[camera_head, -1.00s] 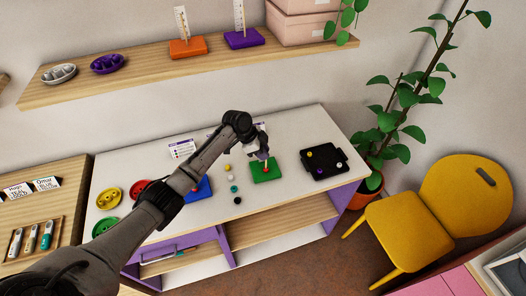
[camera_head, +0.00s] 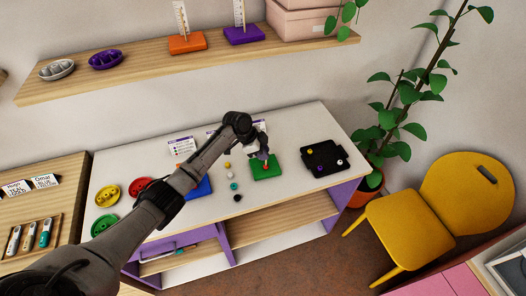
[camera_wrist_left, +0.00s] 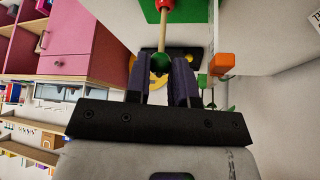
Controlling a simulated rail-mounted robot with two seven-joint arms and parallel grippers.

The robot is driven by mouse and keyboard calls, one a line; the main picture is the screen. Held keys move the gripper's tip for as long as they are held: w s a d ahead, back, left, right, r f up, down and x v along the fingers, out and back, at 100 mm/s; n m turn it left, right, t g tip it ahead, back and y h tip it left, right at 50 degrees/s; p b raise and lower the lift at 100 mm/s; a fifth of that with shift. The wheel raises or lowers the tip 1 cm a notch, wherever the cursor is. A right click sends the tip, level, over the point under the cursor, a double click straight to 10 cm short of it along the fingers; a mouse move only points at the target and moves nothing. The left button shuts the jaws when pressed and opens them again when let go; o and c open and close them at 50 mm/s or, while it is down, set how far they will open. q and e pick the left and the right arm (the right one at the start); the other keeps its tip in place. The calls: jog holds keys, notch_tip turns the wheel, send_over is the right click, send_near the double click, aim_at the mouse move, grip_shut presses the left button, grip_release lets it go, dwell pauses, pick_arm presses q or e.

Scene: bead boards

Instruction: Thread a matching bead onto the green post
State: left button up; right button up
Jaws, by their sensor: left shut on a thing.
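The green board (camera_head: 257,174) lies on the white table with a red bead (camera_head: 266,167) on it. My left gripper (camera_head: 264,157) is just above this board. In the left wrist view, my left gripper (camera_wrist_left: 160,78) is shut on a green bead (camera_wrist_left: 160,62). The pale wooden post (camera_wrist_left: 163,32) runs from the red bead (camera_wrist_left: 166,5) at the board to the green bead. The green bead lines up with the post's free end; I cannot tell whether it is around the post or just off its tip. My right gripper is not in view.
Several loose beads (camera_head: 234,186) lie left of the green board. A black tray (camera_head: 324,171) with beads stands to its right. A blue board (camera_head: 203,187) is partly hidden by my arm. Yellow (camera_head: 108,196), red (camera_head: 138,185) and green (camera_head: 104,225) dishes stand at the left.

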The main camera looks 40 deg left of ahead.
pick_arm(q)
jog(key=o, duration=1)
jog(key=shift+c, duration=0.2)
jog(key=shift+r, duration=0.1)
jog(key=v, duration=1.3)
jog(key=shift+s+r+p, duration=0.25)
jog(key=shift+p, duration=0.1)
